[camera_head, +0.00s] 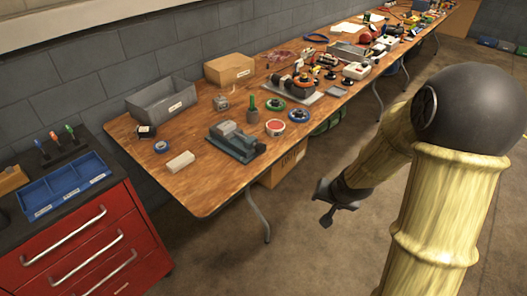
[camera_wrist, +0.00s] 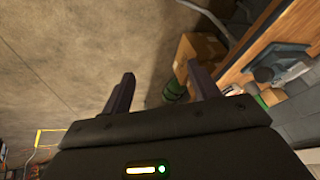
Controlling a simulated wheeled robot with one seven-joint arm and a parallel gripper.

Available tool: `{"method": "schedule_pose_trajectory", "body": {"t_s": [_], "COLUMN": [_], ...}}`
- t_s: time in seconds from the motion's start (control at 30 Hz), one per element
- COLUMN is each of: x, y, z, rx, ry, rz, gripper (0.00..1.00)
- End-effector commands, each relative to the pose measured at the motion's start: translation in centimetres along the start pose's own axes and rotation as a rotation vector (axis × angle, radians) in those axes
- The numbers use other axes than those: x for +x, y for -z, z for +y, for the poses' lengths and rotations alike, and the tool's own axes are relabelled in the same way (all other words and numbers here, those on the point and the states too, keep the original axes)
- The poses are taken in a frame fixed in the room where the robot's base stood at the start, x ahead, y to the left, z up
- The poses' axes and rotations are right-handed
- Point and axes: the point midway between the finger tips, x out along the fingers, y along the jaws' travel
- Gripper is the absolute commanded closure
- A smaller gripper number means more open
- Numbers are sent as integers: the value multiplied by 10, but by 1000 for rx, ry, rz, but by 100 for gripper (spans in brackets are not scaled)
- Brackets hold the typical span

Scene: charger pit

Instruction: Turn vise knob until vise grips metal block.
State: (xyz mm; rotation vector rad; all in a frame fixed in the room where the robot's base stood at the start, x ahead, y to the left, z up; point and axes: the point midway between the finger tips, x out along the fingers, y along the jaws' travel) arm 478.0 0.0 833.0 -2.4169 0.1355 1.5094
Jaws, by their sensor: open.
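A blue-grey vise (camera_head: 237,145) sits near the front edge of the long wooden table in the head view. A lighter grey block (camera_head: 226,129) shows at its jaws; I cannot tell whether they touch it. My gripper (camera_head: 327,208) is out over the floor, right of the vise and in front of the table edge. In the wrist view my gripper (camera_wrist: 160,80) has its two fingers apart with nothing between them.
The wooden table (camera_head: 205,190) also holds a grey bin (camera_head: 163,104), a cardboard box (camera_head: 230,69), a white block (camera_head: 181,163), a red-topped roll (camera_head: 275,127) and several tools. A red drawer cabinet (camera_head: 90,245) stands at left. A carton (camera_head: 284,167) is under the table. The floor around my gripper is clear.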

Motion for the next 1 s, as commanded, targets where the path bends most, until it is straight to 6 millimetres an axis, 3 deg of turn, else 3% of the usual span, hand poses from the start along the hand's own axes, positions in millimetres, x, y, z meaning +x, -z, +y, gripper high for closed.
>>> {"method": "schedule_pose_trajectory", "body": {"t_s": [0.03, 0.2, 0.4, 0.7, 0.83, 1.0], "x": [-18, -71, -106, -109, -109, -109], "y": [-8, -49, -85, -90, -90, -90], "z": [3, 16, 19, 19, 19, 19], "rx": [-47, -185, -272, -286, -286, -286], "ry": [-38, -117, -110, -105, -106, -106], "rz": [-14, -114, -208, -223, -223, -222], "gripper": [39, 39, 39, 39, 64, 64]}}
